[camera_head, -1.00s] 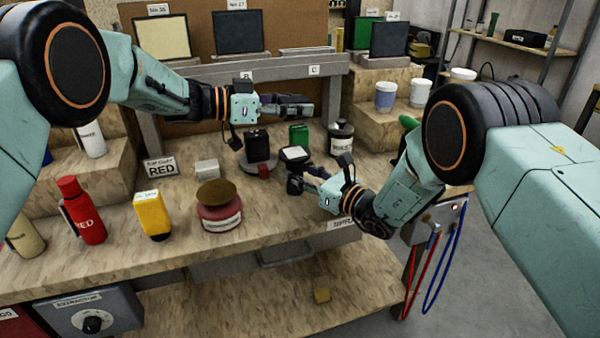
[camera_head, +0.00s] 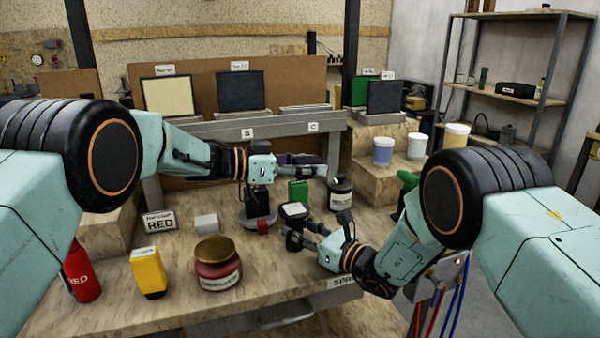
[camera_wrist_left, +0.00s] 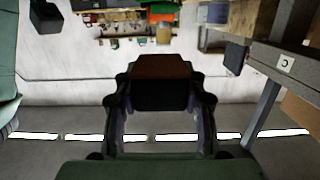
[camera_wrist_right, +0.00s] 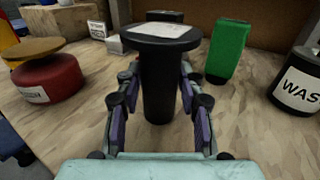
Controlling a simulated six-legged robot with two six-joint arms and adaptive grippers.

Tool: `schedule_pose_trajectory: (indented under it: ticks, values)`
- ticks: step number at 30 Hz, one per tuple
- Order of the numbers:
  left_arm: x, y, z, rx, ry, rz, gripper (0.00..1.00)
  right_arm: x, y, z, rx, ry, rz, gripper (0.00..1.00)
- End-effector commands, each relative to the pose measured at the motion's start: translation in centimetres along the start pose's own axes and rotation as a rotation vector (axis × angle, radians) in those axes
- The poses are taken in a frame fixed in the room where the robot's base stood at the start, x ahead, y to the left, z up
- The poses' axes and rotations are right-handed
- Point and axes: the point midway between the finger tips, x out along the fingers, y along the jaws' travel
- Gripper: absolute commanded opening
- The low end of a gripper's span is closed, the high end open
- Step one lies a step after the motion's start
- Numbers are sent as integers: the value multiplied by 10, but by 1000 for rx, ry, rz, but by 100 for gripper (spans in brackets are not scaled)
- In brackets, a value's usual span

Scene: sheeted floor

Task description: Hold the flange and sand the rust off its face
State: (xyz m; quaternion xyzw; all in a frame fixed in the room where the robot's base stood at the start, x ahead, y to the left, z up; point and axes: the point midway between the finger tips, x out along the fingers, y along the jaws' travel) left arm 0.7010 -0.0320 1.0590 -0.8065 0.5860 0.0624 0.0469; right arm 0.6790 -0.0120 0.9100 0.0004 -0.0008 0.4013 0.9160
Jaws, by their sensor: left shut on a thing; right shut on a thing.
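My right gripper (camera_head: 300,232) is shut on the flange (camera_head: 295,210), a black post with a wide round top, held upright just over the bench. In the right wrist view the flange (camera_wrist_right: 160,75) stands between the fingers; its top shows a black rim and a pale patch, and I cannot make out rust. My left gripper (camera_head: 312,165) is higher and farther back, pointing right. In the left wrist view it is shut on a dark block with a brown face (camera_wrist_left: 160,67), likely the sanding block. The block is apart from the flange.
On the bench (camera_head: 110,315) stand a red pot (camera_head: 218,275), a yellow bottle (camera_head: 148,272), a green box (camera_head: 298,190) and a black waste jar (camera_head: 340,194). A black object (camera_head: 257,204) stands left of the flange. Bare bench lies in front.

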Motion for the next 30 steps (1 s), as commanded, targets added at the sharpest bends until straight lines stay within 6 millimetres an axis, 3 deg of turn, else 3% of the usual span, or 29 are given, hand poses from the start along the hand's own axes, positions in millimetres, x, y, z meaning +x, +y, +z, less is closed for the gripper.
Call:
schedule_pose_trajectory:
  ticks: [26,30]
  values:
    - [11,0,77,-3,0,0,5,-1,0,-2,2,4,-1,0]
    - [-1,0,82,-2,0,-1,5,-1,0,-2,2,4,-1,0]
